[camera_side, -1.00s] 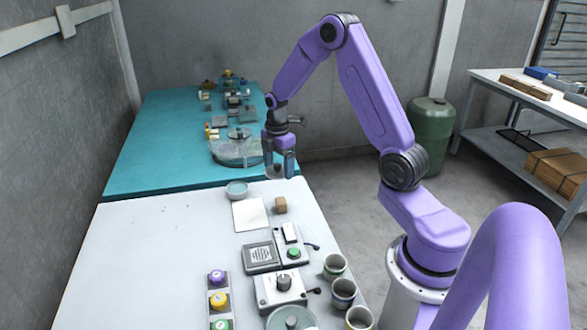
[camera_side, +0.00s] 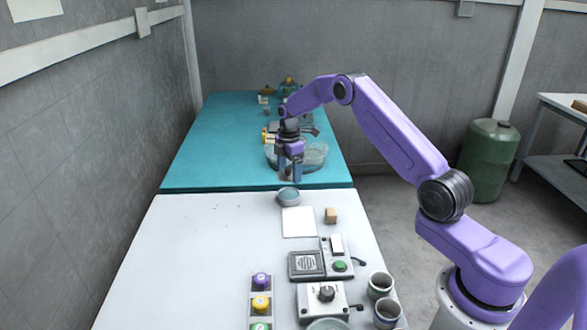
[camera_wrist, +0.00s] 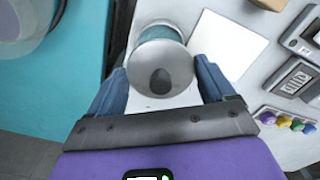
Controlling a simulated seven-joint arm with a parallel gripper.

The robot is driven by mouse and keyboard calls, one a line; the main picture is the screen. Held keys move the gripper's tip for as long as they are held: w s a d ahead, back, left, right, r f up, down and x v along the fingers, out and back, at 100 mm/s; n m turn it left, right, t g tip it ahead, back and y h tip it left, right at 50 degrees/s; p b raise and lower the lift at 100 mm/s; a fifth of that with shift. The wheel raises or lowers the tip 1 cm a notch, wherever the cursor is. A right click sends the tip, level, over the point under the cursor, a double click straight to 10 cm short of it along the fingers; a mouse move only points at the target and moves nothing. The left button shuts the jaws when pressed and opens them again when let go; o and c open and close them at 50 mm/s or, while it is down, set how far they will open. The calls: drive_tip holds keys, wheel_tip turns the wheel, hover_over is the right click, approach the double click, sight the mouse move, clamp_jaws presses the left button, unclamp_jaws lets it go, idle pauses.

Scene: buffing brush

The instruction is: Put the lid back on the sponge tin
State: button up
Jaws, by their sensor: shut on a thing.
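The sponge tin (camera_side: 289,196) is a small round teal pot near the far edge of the white table, and its open top faces up. My gripper (camera_side: 291,177) is just above and behind it in the side view. In the wrist view my gripper (camera_wrist: 161,85) is shut on the lid (camera_wrist: 160,55), a round grey disc with a dark knob. The lid is apart from the tin and hides part of it; the tin's teal rim (camera_wrist: 158,32) shows beyond the lid.
A white square (camera_side: 298,222) and a wooden cube (camera_side: 331,215) lie in front of the tin. A device with a green button (camera_side: 340,266) and several cups (camera_side: 381,284) stand nearer. A glass-like round dish (camera_side: 312,157) is on the teal table behind my gripper.

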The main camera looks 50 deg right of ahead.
drive_tip(key=shift+f, duration=3)
drive_tip(key=shift+f, duration=0.15)
drive_tip(key=o, duration=0.9)
drive_tip(key=shift+c, duration=0.2)
drive_tip(key=shift+r, duration=3.5)
clamp_jaws()
